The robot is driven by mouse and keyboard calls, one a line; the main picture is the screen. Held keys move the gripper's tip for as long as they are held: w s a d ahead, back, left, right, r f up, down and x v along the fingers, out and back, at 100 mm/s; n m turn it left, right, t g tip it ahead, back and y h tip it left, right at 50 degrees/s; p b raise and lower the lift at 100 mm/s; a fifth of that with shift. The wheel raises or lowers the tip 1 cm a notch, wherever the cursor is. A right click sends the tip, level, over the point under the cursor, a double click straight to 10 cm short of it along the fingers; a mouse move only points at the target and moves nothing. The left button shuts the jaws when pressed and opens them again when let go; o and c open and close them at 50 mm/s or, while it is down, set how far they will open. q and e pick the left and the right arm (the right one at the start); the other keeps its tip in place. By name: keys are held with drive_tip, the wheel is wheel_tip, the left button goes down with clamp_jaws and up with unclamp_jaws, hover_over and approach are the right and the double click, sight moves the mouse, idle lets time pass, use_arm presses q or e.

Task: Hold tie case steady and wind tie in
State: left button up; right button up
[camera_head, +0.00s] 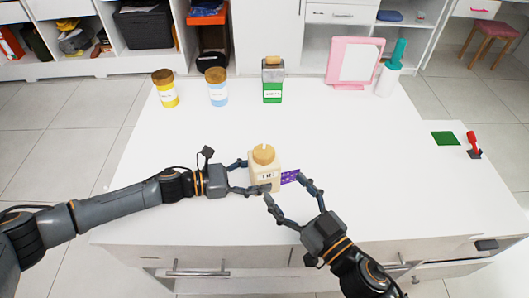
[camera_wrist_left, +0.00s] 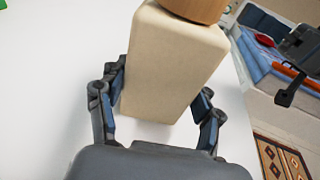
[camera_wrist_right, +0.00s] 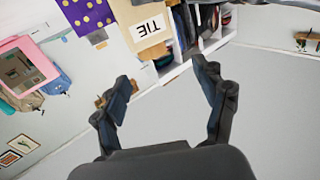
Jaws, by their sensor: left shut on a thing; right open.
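The tie case (camera_head: 262,174) is a cream box with a round tan knob on top and a "TIE" label, upright near the table's front edge. My left gripper (camera_head: 252,177) is shut on its sides; the left wrist view shows the case (camera_wrist_left: 170,65) between both fingers. A purple tie with yellow dots (camera_head: 290,177) sticks out of the case's right side. My right gripper (camera_head: 291,188) is open and empty, close to the case and tie. In the right wrist view the tie (camera_wrist_right: 88,17) and case (camera_wrist_right: 147,25) lie beyond the fingertips, apart from them.
A yellow jar (camera_head: 165,90), a blue jar (camera_head: 216,88) and a green case (camera_head: 272,82) stand at the table's back. A pink framed mirror (camera_head: 354,62) and a white bottle with teal top (camera_head: 388,78) stand back right. A green square (camera_head: 445,138) lies at the right. The table's middle is clear.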

sight(271, 159)
drive_tip(key=shift+n+g+y, duration=0.7)
drive_tip(key=shift+g+y, duration=0.1)
drive_tip(key=w+a, duration=0.1)
drive_tip(key=w, duration=0.2)
drive_tip(key=w+a, duration=0.2)
drive_tip(key=w, duration=0.2)
drive_tip(key=w+a, duration=0.2)
drive_tip(key=w, duration=0.1)
drive_tip(key=shift+w+r, duration=0.2)
drive_tip(key=shift+r, duration=0.15)
drive_tip(key=shift+c, duration=0.4)
drive_tip(key=c, duration=1.1)
